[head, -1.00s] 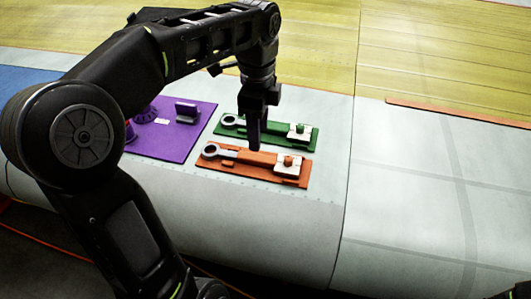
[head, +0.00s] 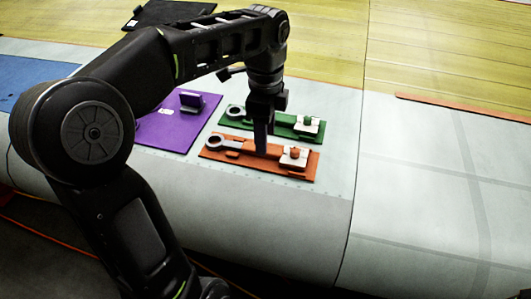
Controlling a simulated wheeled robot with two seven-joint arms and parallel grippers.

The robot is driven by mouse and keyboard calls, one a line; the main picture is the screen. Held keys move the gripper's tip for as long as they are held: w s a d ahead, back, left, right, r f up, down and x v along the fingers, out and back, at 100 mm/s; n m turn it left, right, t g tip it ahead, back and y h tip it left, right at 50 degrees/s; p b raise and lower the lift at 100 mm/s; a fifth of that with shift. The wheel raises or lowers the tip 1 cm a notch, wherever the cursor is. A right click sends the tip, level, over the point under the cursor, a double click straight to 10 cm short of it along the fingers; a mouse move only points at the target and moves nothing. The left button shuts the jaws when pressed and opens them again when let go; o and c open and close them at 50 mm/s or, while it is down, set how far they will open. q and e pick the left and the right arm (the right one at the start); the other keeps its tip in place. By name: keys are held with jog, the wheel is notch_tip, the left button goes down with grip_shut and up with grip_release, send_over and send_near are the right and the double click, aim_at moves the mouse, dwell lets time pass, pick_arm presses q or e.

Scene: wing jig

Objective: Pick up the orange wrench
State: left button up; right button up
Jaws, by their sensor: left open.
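The orange wrench (head: 233,144) lies in an orange holder tray (head: 304,174) on the pale wing surface, its grey ring end at the left. A block with an orange knob (head: 295,153) sits at the tray's right end. My left gripper (head: 261,148) points straight down over the middle of the wrench, its fingers hiding part of the handle. It is open and seen edge-on, and I cannot tell whether the fingers straddle the handle. My right gripper is not in view.
A green tray (head: 285,133) with a similar wrench lies just behind the orange one. The wing surface (head: 420,190) to the right is clear.

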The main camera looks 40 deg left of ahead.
pick_arm(q)
jog(key=shift+f+p, duration=0.3)
jog(key=shift+f, duration=1.45)
jog(key=shift+c, duration=0.4)
grip_shut()
jog(key=shift+r, duration=0.1)
